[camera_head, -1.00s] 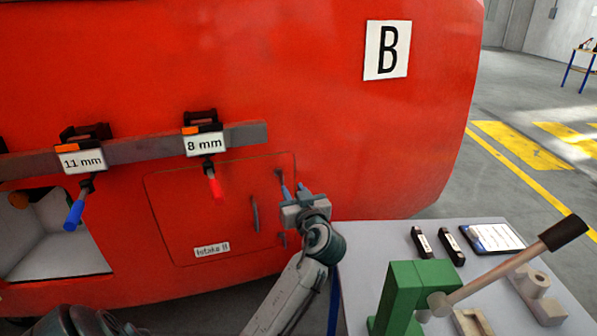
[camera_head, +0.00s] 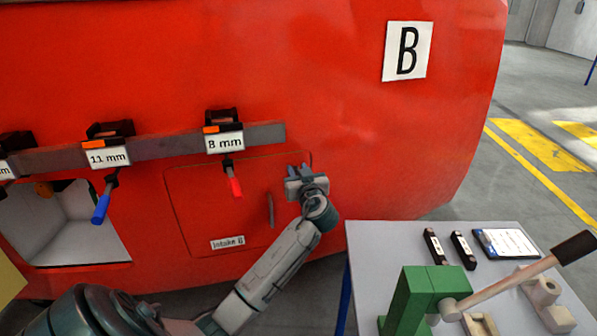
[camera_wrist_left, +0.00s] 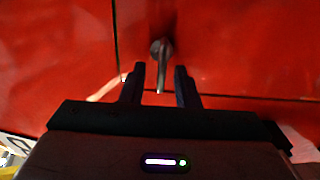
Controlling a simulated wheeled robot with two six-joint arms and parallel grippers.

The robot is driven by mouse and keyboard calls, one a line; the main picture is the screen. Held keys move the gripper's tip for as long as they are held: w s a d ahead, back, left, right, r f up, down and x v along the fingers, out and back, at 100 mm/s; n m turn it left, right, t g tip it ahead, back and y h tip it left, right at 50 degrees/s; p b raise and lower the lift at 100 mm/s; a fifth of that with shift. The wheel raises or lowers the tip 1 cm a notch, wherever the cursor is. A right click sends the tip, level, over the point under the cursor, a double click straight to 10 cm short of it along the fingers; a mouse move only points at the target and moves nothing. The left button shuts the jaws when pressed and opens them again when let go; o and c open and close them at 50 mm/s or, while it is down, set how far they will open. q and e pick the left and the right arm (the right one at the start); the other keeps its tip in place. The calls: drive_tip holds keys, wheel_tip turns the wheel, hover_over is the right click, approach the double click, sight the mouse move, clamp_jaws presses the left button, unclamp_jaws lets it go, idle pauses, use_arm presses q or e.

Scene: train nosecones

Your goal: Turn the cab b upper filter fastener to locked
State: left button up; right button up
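The cab B intake door (camera_head: 205,205) is a red panel labelled "Intake B", and it sits closed in the red nosecone. Its upper fastener (camera_wrist_left: 162,50) is a small grey metal lever near the door's top edge in the left wrist view. Its handle points toward the camera and lies between my fingertips, with small gaps on both sides. In the head view my left gripper (camera_head: 299,169) covers it at the door's upper right corner. The left gripper is open; its dark fingers (camera_wrist_left: 159,80) straddle the lever. My right gripper is not in view.
A grey rail with tools labelled "11 mm" (camera_head: 107,157) and "8 mm" (camera_head: 224,142) runs left of the gripper. A door handle (camera_head: 270,210) is beside my arm. A table (camera_head: 375,238) with a green lever device (camera_head: 420,295) stands lower right.

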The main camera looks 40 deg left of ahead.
use_arm(q)
clamp_jaws()
